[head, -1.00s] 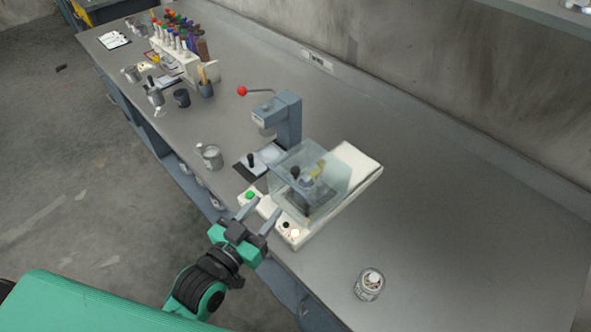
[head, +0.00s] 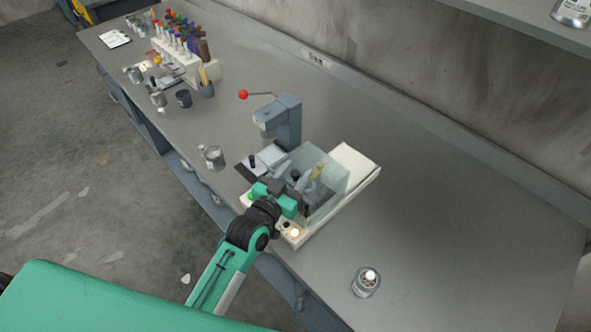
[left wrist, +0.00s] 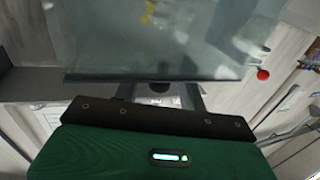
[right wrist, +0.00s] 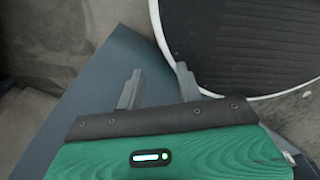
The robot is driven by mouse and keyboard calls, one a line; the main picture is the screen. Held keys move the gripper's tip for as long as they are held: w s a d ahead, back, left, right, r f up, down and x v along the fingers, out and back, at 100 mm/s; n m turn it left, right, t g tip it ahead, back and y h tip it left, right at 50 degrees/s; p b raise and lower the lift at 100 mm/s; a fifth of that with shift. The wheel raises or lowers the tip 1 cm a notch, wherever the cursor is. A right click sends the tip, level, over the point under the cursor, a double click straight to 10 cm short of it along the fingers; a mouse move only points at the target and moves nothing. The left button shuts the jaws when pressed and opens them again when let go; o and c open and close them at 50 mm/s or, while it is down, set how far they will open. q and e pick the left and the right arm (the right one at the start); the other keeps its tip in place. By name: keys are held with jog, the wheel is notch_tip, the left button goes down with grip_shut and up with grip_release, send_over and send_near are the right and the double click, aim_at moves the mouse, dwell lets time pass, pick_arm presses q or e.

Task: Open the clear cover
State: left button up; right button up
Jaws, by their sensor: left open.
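The clear cover (head: 332,178) is a see-through box, down over the cream-coloured machine (head: 352,160) on the bench. Parts inside show through it, one of them yellowish. My left gripper (head: 299,184) is at the cover's front side, with nothing seen held. In the left wrist view the cover (left wrist: 170,40) fills the top middle. A dark knob (left wrist: 160,87) shows between the spread left fingers at its lower edge. I cannot tell whether the fingers touch it. My right gripper (right wrist: 157,85) is open and empty, seen only in the right wrist view.
The bench (head: 450,215) is clear to the right. A round black pad (right wrist: 240,45) lies near my right gripper.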

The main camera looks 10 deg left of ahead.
aim_at(307, 166)
pick_arm(q)
jog(key=shift+w, duration=0.15)
grip_shut()
jog(key=shift+w+d, duration=0.6)
jog(key=shift+w, duration=0.3)
jog(key=shift+w+d, duration=0.6)
jog(key=shift+w, duration=0.25)
jog(key=shift+s, duration=0.15)
grip_release()
jog(key=shift+a, duration=0.1)
